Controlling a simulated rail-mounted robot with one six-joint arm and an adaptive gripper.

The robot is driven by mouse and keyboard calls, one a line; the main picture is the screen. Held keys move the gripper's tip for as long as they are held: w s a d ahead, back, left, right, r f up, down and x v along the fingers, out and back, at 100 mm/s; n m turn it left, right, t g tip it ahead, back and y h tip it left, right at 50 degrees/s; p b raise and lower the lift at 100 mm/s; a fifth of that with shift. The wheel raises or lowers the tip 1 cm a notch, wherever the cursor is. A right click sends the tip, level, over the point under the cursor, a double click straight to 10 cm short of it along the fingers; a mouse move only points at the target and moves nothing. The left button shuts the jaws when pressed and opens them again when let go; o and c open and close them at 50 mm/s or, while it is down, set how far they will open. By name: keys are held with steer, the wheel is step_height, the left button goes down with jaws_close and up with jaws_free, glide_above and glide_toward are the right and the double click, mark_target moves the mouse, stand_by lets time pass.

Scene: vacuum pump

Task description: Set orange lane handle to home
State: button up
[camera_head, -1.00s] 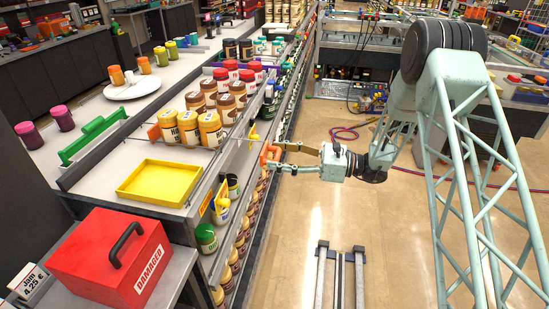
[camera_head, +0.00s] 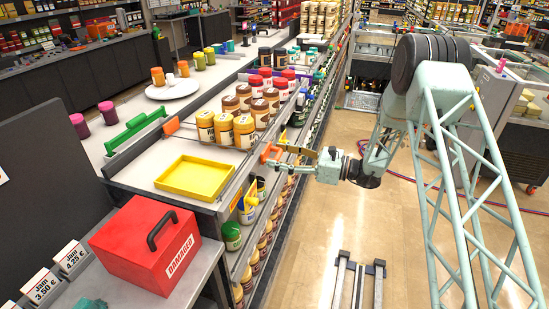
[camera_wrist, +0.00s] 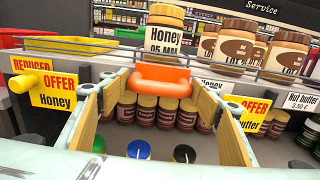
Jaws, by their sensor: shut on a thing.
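The orange lane handle (camera_head: 270,153) sits at the shelf's front edge, in front of the honey jars (camera_head: 244,131). In the wrist view the handle (camera_wrist: 161,81) is a rounded orange bar just below a honey jar (camera_wrist: 165,36). My gripper (camera_head: 285,158) reaches it from the aisle side. The exact contact at the handle's ends is hard to see. A smaller orange piece (camera_head: 171,125) shows behind the honey jars.
A yellow tray (camera_head: 195,178) lies on the shelf top. A yellow handle (camera_wrist: 22,82) projects from the front at left. A wire rail (camera_wrist: 230,72) runs along the edge. Jars stand on the shelves below. A red box (camera_head: 146,243) stands nearer.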

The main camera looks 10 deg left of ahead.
steer(key=shift+a+r, duration=0.1)
steer(key=o, duration=1.1)
steer(key=shift+a, duration=0.2)
steer(key=shift+d, duration=0.1)
steer(key=shift+d, duration=0.1)
steer(key=shift+s+d, duration=0.15)
steer(key=shift+d, duration=1.8)
steer(key=shift+s+d, duration=0.2)
steer(key=shift+d, duration=1.8)
steer(key=shift+s+d, duration=0.15)
steer(key=shift+d, duration=1.8)
